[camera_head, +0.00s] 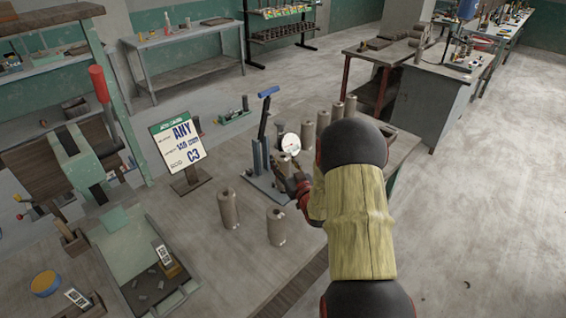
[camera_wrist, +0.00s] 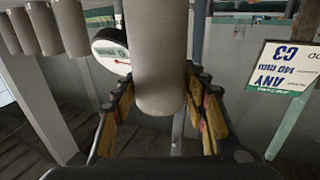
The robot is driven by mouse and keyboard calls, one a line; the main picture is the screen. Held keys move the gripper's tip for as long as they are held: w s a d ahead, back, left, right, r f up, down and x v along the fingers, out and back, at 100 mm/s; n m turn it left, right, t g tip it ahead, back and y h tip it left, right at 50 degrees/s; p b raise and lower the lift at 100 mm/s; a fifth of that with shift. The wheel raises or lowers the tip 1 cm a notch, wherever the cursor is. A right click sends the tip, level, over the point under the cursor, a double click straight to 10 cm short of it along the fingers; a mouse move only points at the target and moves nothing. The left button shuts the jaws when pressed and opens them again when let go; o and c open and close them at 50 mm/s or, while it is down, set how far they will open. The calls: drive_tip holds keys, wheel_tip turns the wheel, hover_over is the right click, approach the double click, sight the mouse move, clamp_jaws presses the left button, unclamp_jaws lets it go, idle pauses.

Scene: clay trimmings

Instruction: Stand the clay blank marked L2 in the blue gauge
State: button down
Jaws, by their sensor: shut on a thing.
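The blue gauge (camera_head: 257,157) stands on the bench with a blue lever and a round white dial (camera_head: 290,144). The dial (camera_wrist: 111,52) also shows in the wrist view, beside the held blank. My gripper (camera_head: 302,190) is beside the gauge, partly hidden by my arm. In the wrist view my gripper (camera_wrist: 162,115) is shut on a grey-brown cylindrical clay blank (camera_wrist: 160,65). No mark is readable on it, so I cannot tell whether it is L2. How it sits relative to the gauge's seat is hidden in the head view.
Two clay blanks, a left one (camera_head: 228,209) and a right one (camera_head: 276,228), stand in front of the gauge. Several more blanks (camera_head: 308,136) stand behind it. A sign (camera_head: 178,143) reading ANY, 140 and C3 stands left. A tray (camera_head: 125,245) lies at the front left.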

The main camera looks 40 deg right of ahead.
drive_tip(key=c, duration=1)
unclamp_jaws()
drive_tip(key=shift+s+r+p, duration=0.1)
drive_tip(key=shift+r+p, duration=0.1)
drive_tip(key=shift+p, duration=0.15)
drive_tip(key=p+v, duration=0.2)
drive_tip(key=v, duration=1)
drive_tip(key=w+a+r+n+g, duration=0.2)
drive_tip(key=w+a+r+g, duration=0.1)
drive_tip(key=w+a+r, duration=0.25)
drive_tip(key=s+a+r+g+y, duration=0.2)
drive_tip(key=a+r+g, duration=0.1)
drive_tip(key=a+r, duration=0.4)
drive_tip(key=s+a+r+g+y, duration=0.1)
drive_tip(key=s+a+r+g, duration=0.1)
drive_tip(key=s+a, duration=0.8)
drive_tip(key=s+a+r+n+g+y, duration=0.1)
drive_tip(key=s+a+g+y, duration=0.1)
drive_tip(key=s+a, duration=0.8)
drive_tip(key=shift+s+a+r+n+g+y, duration=0.35)
drive_tip(key=shift+s+g, duration=0.45)
drive_tip(key=shift+s, duration=0.45)
